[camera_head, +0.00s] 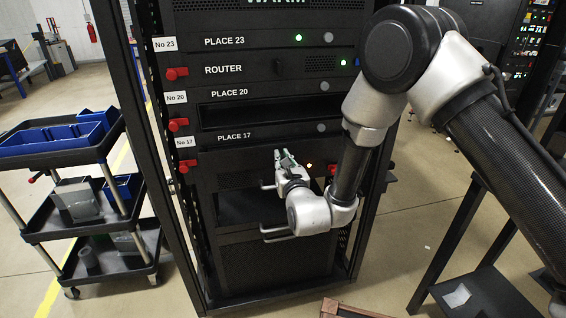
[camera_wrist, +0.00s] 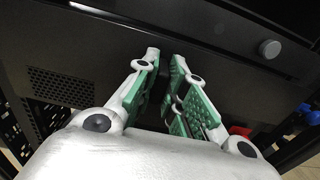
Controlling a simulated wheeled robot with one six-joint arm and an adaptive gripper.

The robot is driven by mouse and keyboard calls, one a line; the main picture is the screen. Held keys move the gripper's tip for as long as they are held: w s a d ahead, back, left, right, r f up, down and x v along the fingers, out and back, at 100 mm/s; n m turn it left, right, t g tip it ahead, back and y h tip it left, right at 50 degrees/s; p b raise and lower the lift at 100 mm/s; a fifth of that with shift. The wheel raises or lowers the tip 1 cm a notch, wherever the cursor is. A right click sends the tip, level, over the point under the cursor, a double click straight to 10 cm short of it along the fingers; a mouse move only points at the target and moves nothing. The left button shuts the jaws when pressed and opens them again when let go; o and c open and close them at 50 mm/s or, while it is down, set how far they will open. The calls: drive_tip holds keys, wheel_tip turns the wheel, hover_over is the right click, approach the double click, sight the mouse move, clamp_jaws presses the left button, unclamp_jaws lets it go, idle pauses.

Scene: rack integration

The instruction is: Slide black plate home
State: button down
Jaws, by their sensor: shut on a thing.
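A wide black plate (camera_head: 235,165) with a perforated vent at its left sits in the rack below the PLACE 17 strip. In the wrist view, the black plate (camera_wrist: 75,65) fills the space ahead of the fingers. My gripper (camera_head: 284,158) is at the front of this plate, near its middle. In the wrist view, my gripper's green-padded fingers (camera_wrist: 163,62) reach to the plate's face with a narrow gap between them. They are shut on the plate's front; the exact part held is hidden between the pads.
Above are the PLACE 17 strip (camera_head: 234,136), an open dark slot (camera_head: 250,112) and the ROUTER unit (camera_head: 240,70). Red latches (camera_head: 178,124) line the left post. Metal handles (camera_head: 275,232) stick out below. A cart (camera_head: 70,160) stands left; a dark table (camera_head: 480,290) stands right.

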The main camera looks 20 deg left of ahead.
drive_tip(key=shift+x, duration=1.4)
drive_tip(key=c, duration=1.4)
unclamp_jaws()
drive_tip(key=shift+s+d, duration=0.1)
drive_tip(key=v, duration=1.1)
drive_tip(key=shift+s+d, duration=0.15)
drive_tip(key=shift+s, duration=0.25)
